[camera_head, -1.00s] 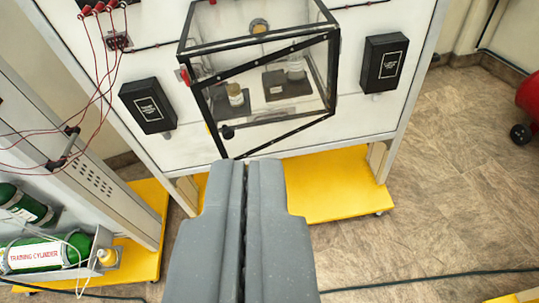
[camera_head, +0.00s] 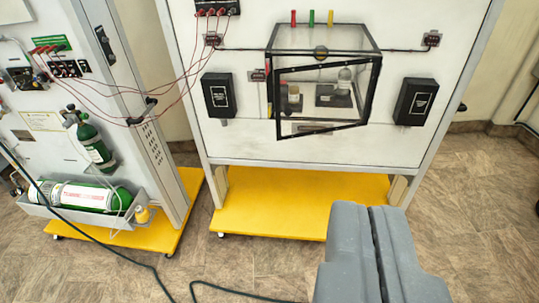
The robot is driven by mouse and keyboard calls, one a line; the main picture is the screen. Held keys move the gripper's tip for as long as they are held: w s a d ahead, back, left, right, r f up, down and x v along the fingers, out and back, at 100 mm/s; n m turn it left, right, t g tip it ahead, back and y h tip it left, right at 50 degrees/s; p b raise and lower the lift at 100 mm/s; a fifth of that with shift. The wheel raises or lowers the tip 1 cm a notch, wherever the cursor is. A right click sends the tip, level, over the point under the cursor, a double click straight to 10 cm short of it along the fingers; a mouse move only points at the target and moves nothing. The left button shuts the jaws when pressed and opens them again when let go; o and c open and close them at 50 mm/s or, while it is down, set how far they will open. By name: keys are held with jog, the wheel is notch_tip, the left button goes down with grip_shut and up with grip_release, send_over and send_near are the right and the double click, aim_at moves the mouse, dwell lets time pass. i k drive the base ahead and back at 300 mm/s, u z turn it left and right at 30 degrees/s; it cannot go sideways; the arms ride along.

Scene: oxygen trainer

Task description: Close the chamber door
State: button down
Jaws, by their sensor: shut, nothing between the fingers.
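The clear chamber (camera_head: 320,38) with black edges is mounted on the white upright panel. Its black-framed clear door (camera_head: 322,132) looks ajar: the right side meets the chamber and the left side stands out from it. Small items on dark bases show through the door. My gripper (camera_head: 370,208) is shut and empty at the lower right, below the chamber and apart from the door.
Black boxes flank the chamber at left (camera_head: 218,95) and right (camera_head: 415,101). Red cables cross the left gap. A yellow base (camera_head: 270,205) juts out below the panel. Floor is open at right, with a hose in front.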

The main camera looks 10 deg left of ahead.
aim_at(287, 111)
jog(key=u, duration=0.5)
jog(key=i, duration=0.95)
jog(key=u, duration=0.15)
